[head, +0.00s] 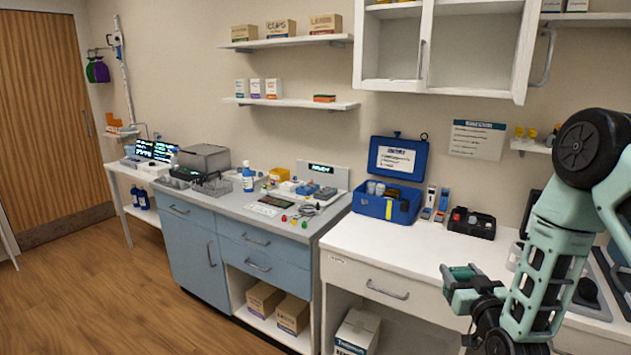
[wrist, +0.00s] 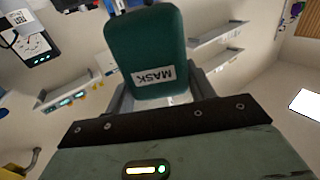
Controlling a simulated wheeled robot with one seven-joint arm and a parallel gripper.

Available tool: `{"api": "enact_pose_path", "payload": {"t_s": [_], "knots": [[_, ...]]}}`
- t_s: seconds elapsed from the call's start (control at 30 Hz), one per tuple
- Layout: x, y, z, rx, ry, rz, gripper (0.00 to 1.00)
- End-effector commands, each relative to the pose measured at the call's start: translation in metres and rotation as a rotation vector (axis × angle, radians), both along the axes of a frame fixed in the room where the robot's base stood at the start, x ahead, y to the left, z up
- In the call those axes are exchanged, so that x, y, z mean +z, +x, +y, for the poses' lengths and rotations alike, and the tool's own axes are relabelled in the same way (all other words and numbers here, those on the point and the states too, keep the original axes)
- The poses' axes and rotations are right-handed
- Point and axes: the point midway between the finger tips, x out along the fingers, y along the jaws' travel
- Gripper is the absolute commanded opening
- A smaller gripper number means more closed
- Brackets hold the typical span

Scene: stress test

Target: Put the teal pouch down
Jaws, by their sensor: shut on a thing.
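The teal pouch (wrist: 146,45) is in the wrist view, a dark teal block-like shape with rounded corners and a white label reading MASK. My gripper (wrist: 157,92) is shut on it, with grey fingers at either side of its lower end. In the head view my gripper (head: 465,286) is over the front part of the white counter (head: 390,252), at the right. The pouch is small there and hard to tell from the teal gripper parts. I cannot tell the exact height of the pouch above the counter.
A blue open-lidded box (head: 386,207), small upright boxes (head: 436,203) and a black tray (head: 472,223) stand at the counter's back. The white counter's front and middle are clear. The grey counter (head: 232,205) at left is crowded.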

Motion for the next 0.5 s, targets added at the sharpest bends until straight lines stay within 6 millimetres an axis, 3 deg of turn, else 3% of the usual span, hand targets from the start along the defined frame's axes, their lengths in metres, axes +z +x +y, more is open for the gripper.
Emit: {"api": "enact_pose_path", "payload": {"t_s": [0.27, 0.5], "knots": [[-0.038, -0.015, -0.009, 0.019, 0.004, 0.004, 0.30], [-0.092, -0.046, -0.018, 0.054, 0.008, 0.008, 0.30]]}}
